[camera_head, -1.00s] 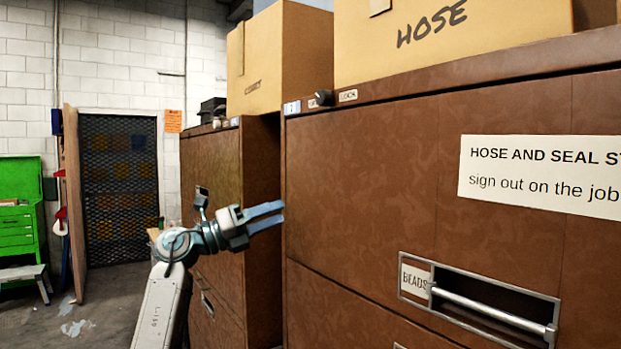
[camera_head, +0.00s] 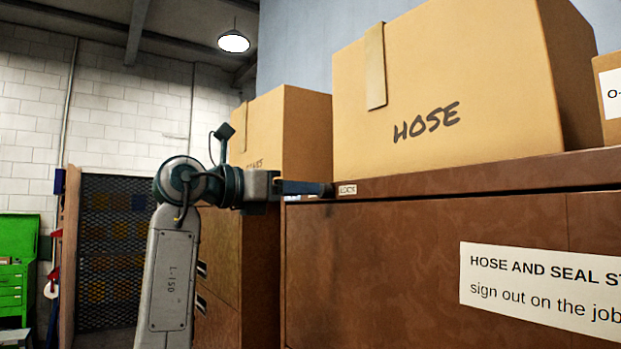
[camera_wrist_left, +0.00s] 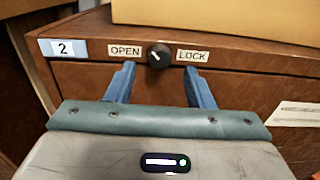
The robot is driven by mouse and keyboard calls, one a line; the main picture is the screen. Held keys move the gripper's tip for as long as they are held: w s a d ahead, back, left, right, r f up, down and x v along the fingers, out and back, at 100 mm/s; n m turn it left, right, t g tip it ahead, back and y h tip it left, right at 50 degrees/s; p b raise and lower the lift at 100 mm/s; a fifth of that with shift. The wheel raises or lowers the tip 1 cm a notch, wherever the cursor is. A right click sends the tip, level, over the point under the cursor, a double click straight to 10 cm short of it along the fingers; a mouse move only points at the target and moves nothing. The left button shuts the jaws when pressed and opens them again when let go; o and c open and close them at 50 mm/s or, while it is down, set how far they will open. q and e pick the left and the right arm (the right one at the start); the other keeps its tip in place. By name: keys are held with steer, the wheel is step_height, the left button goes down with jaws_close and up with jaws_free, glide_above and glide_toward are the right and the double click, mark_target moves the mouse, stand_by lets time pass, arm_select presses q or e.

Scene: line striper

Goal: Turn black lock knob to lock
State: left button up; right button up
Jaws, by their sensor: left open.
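The black lock knob (camera_wrist_left: 159,55) is on the top front rail of the brown cabinet (camera_wrist_left: 240,98), between an OPEN label (camera_wrist_left: 125,50) and a LOCK label (camera_wrist_left: 193,56). Its pale mark appears to point left, toward OPEN. My left gripper (camera_wrist_left: 159,72) is open, with one blue finger on each side of the knob's line and the knob just past the tips. No contact shows. In the head view, my left gripper (camera_head: 308,187) is level with the rail, its fingers reaching the knob (camera_head: 328,190) left of the LOCK label (camera_head: 347,189). My right gripper is not in view.
A cardboard box marked HOSE (camera_head: 455,95) stands on the cabinet just above the rail. Another box (camera_head: 305,130) stands on the cabinet behind my left arm. A blue and white "2" label (camera_wrist_left: 62,48) is at the rail's left end.

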mark_target(325, 191)
arm_select(q)
steer(key=p+x, duration=0.1)
steer(key=x, duration=0.2)
steer(key=shift+w+d, duration=0.1)
steer(key=c, duration=1)
